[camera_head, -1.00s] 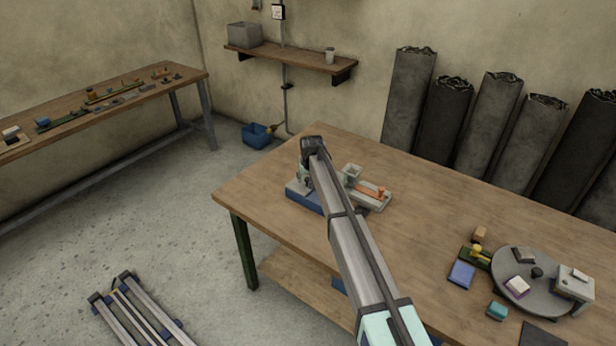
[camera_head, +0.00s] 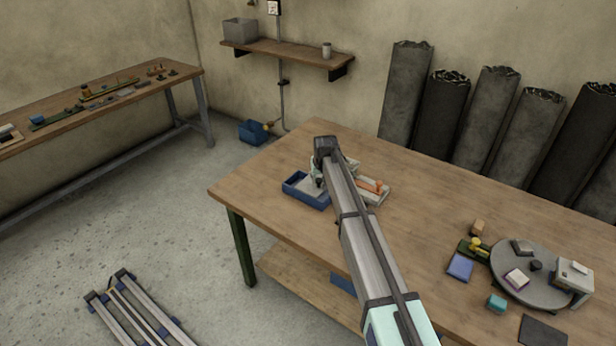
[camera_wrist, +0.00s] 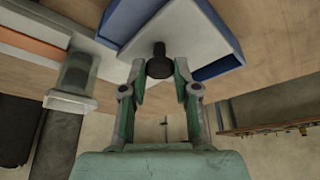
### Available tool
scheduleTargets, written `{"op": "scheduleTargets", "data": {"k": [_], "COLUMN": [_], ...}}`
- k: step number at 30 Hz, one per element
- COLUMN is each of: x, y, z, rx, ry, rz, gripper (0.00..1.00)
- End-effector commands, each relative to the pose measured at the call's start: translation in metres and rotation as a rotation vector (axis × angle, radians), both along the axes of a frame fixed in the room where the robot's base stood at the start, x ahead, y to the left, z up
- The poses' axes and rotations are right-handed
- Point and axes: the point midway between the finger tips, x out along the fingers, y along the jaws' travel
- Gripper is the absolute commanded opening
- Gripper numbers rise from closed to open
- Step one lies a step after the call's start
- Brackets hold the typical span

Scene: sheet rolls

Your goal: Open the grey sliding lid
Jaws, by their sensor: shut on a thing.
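The blue box (camera_head: 302,197) stands near the left end of the wooden table, partly behind my arm in the head view. Its blue inside shows on the left. The grey sliding lid (camera_wrist: 190,30) lies across part of the box, with blue box parts (camera_wrist: 220,68) on both sides of it in the wrist view. A dark round knob (camera_wrist: 159,66) stands on the lid. My gripper (camera_wrist: 160,76) has its two fingers closed on either side of this knob. In the head view my gripper (camera_head: 318,180) is small and partly hidden by my arm.
A light tray with an orange piece (camera_head: 374,186) stands just right of the box. A pale cup-like part (camera_wrist: 75,75) is close to my gripper in the wrist view. A grey turntable (camera_head: 525,285) with small objects is at the right. The table between is clear.

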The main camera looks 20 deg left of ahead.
Motion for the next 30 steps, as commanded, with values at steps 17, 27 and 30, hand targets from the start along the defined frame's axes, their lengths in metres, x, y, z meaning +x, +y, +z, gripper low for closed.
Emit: {"op": "scheduleTargets", "data": {"k": [17, 27, 30], "x": [-0.008, -0.009, -0.012], "y": [-0.030, -0.031, -0.033], "z": [0.000, 0.002, 0.010], "rx": [0.000, 0.000, 0.001], "ry": [0.000, 0.000, -0.001], "rz": [0.000, 0.000, 0.000], "gripper": [0.56, 0.56, 0.56]}}
